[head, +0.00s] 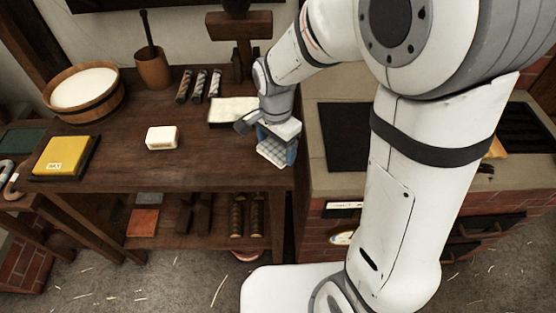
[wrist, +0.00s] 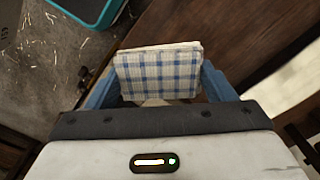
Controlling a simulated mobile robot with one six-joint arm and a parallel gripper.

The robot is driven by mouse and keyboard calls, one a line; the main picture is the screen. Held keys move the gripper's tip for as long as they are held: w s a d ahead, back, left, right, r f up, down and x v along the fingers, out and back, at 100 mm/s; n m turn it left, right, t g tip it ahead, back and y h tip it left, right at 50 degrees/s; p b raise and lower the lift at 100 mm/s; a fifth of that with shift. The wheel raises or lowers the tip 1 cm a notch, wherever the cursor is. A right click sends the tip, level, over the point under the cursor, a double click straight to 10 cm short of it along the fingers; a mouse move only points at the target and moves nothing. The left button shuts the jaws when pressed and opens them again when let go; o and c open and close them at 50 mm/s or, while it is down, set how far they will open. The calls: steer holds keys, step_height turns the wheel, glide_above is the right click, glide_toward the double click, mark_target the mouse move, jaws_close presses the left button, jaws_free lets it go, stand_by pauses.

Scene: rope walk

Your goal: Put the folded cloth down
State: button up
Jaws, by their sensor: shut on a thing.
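The folded cloth (head: 273,151) is white with a blue check. My gripper (head: 277,147) is shut on it, near the right front corner of the dark wooden table (head: 205,170). In the wrist view the cloth (wrist: 160,72) sits between the two blue fingers of my gripper (wrist: 158,88), with the table edge and the floor beyond it. The cloth looks held above the table edge; the exact gap below it cannot be told. My arm covers part of the scene to the right.
On the table are a white block (head: 162,138), a yellow item on a dark base (head: 62,156), a wooden tub (head: 84,92), a mortar (head: 153,68), several small rolls (head: 199,85) and a pale-topped tray (head: 232,111). The front middle is clear. A brick-sided counter (head: 335,183) stands right.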

mark_target(276, 170)
step_height(276, 170, down, 6)
steer(key=shift+f, duration=0.25)
steer(key=shift+f, duration=0.15)
steer(key=o, duration=0.9)
